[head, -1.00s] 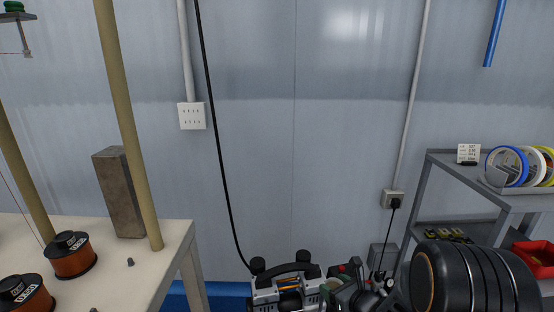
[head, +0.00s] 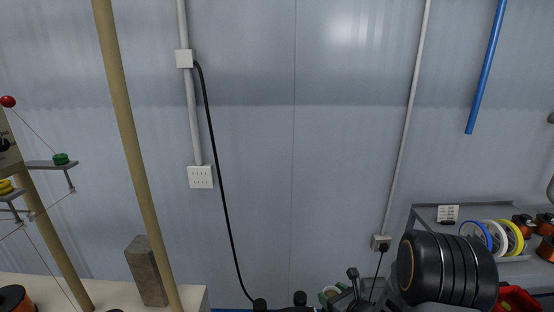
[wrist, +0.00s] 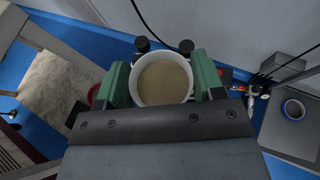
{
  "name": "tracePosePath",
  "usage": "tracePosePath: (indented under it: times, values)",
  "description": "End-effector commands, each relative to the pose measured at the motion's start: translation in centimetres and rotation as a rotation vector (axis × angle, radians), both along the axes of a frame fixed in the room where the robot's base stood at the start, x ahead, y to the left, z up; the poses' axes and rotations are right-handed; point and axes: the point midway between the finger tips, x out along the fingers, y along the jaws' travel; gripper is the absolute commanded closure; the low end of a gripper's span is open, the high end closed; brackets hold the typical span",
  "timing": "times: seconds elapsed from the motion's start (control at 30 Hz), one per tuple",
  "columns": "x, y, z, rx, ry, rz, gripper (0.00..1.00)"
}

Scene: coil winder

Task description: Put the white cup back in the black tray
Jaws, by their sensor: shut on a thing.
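The white cup (wrist: 137,90) is in the wrist view, seen from above, with a brownish inside. My gripper (wrist: 162,80) has its green fingers on either side of it and is shut on it. The cup looks roughly upright. In the head view my gripper shows only in part at the bottom edge, right of the middle. I do not see a black tray in either current view.
A grey shelf (head: 427,214) with tape rolls (head: 497,238) stands at the right. A pale table (head: 192,297) with a brown block (head: 146,271) is at the left. A black cable (head: 217,150) hangs on the wall. Blue floor (wrist: 65,25) shows below.

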Motion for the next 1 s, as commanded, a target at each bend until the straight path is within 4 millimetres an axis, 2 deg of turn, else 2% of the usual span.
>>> tracePosePath:
  times: [0.03, 0.2, 0.37, 0.47, 0.5, 0.73, 0.9, 1.0]
  values:
    - [0.0, 0.0, 1.8, 0.0, 0.001, 0.0, 0.64]
    - [0.0, 0.0, 3.3, 0.0, 0.001, 0.0, 0.64]
    - [-0.1, -0.1, 3.5, 0.0, 0.001, -0.012, 0.64]
    - [-0.3, -0.7, 2.8, 0.0, 0.003, -0.06, 0.64]
    - [-0.1, -1.1, 3.2, -0.003, -0.001, -0.093, 0.64]
    - [1.2, -1.6, 8.4, -0.003, -0.01, -0.21, 0.64]
    - [1.7, -1.0, 11.8, -0.002, -0.008, -0.223, 0.64]
    - [1.9, -0.5, 13.1, -0.003, -0.006, -0.213, 0.64]
